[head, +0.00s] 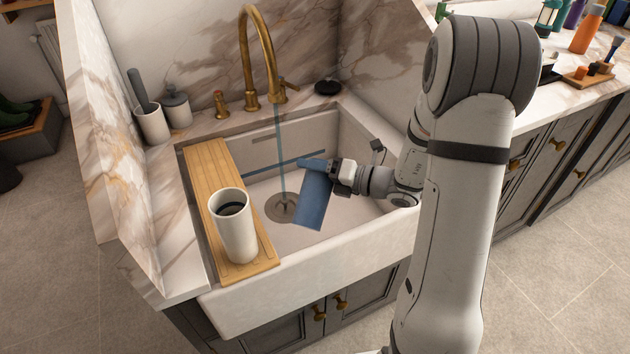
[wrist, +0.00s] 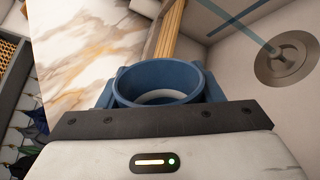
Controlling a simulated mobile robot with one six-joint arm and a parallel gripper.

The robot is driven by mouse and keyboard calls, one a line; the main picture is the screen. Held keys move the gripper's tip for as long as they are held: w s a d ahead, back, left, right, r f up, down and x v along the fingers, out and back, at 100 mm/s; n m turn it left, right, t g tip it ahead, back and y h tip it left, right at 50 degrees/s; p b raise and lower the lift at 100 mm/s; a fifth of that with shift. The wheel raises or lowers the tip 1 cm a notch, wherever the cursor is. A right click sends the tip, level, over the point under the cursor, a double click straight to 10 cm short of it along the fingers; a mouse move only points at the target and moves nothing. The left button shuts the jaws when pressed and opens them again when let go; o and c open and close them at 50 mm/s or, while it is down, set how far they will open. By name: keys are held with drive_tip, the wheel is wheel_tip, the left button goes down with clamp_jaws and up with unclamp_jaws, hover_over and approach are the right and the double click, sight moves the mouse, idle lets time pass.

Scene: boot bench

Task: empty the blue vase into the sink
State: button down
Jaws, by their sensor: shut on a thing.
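The blue vase (head: 313,204) hangs over the sink basin (head: 345,222), leaning somewhat in the head view. My gripper (head: 318,166) is shut on its upper part. In the wrist view the round mouth of the vase (wrist: 135,84) shows between the fingers of my gripper (wrist: 160,90), with something pale inside; I cannot tell whether it is contents or the bottom. No stream is seen leaving the vase. The sink drain (head: 284,207) lies left of the vase and also shows in the wrist view (wrist: 287,57).
A brass faucet (head: 262,55) stands behind the sink, with a thin blue stream falling to the drain. A wooden board (head: 207,170) spans the sink's left side and bears a white cup (head: 236,240) with dark contents. White jars (head: 152,124) stand on the left counter.

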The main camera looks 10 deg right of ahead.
drive_tip(key=n+b, duration=0.3)
drive_tip(key=n+t+b, duration=0.1)
drive_tip(key=n+b, duration=0.1)
drive_tip(key=shift+s+a+r, duration=0.1)
drive_tip(key=shift+s+r, duration=0.05)
drive_tip(key=shift+r, duration=0.25)
drive_tip(key=n+b, duration=0.1)
drive_tip(key=b, duration=0.1)
drive_tip(key=r+n+b, duration=0.1)
drive_tip(key=n+b, duration=0.1)
drive_tip(key=shift+n, duration=0.3)
drive_tip(key=shift+w+r+n+y+b, duration=0.2)
drive_tip(key=shift+r+n+y+b, duration=0.1)
drive_tip(key=shift+n+b, duration=0.6)
drive_tip(key=shift+r, duration=0.2)
